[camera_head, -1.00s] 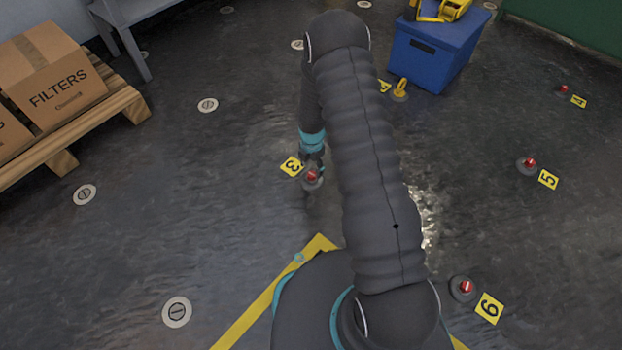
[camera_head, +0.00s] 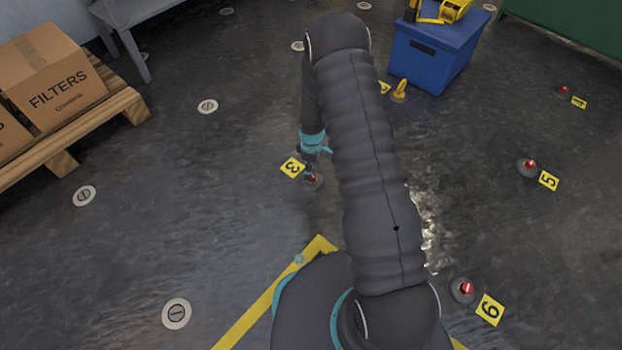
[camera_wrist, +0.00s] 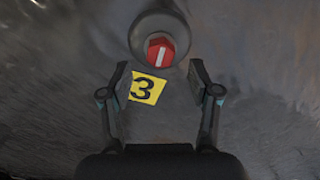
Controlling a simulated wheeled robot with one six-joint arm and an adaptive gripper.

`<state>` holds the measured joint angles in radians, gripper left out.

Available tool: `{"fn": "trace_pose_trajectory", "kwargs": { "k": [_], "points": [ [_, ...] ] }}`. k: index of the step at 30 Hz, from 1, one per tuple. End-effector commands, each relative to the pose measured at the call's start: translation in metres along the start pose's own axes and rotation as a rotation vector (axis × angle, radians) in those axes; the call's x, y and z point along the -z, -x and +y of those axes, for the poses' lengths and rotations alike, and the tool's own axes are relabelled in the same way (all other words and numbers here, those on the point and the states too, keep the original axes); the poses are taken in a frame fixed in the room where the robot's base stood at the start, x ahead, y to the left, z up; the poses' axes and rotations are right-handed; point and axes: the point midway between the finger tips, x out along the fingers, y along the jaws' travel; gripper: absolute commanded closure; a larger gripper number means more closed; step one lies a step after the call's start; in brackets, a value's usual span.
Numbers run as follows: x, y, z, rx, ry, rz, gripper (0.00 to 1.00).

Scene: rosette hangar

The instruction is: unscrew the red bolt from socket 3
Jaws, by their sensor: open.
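The red bolt (camera_wrist: 160,50) has a white stripe across its head and sits in the round grey socket 3 (camera_wrist: 160,22) in the floor. The yellow label 3 (camera_wrist: 147,88) lies beside the socket. In the head view the red bolt (camera_head: 312,175) shows just below my gripper (camera_head: 310,162), with the label (camera_head: 292,167) to its left. In the wrist view my gripper (camera_wrist: 159,78) is open and empty. Its fingers stand apart to the left and right, with the bolt ahead of the fingertips near the top of the picture. I cannot tell the exact height above the bolt.
Other red bolts stand in sockets by label 5 (camera_head: 548,180), label 6 (camera_head: 489,308) and at the far right (camera_head: 564,91). A blue box (camera_head: 432,50) stands behind. A pallet (camera_head: 75,140) with filter cartons (camera_head: 58,75) is at the left. Floor around socket 3 is clear.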

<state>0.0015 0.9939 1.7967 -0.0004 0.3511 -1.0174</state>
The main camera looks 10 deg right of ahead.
Motion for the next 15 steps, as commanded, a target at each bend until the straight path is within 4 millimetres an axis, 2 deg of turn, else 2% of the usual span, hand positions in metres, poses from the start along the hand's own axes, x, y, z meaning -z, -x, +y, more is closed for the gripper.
{"fn": "trace_pose_trajectory", "kwargs": {
  "k": [6,15],
  "points": [
    [0.0000,0.0000,0.0000,0.000,-0.224,0.000,0.38],
    [0.0000,0.0000,0.0000,0.000,-0.387,0.000,0.38]
  ]
}}
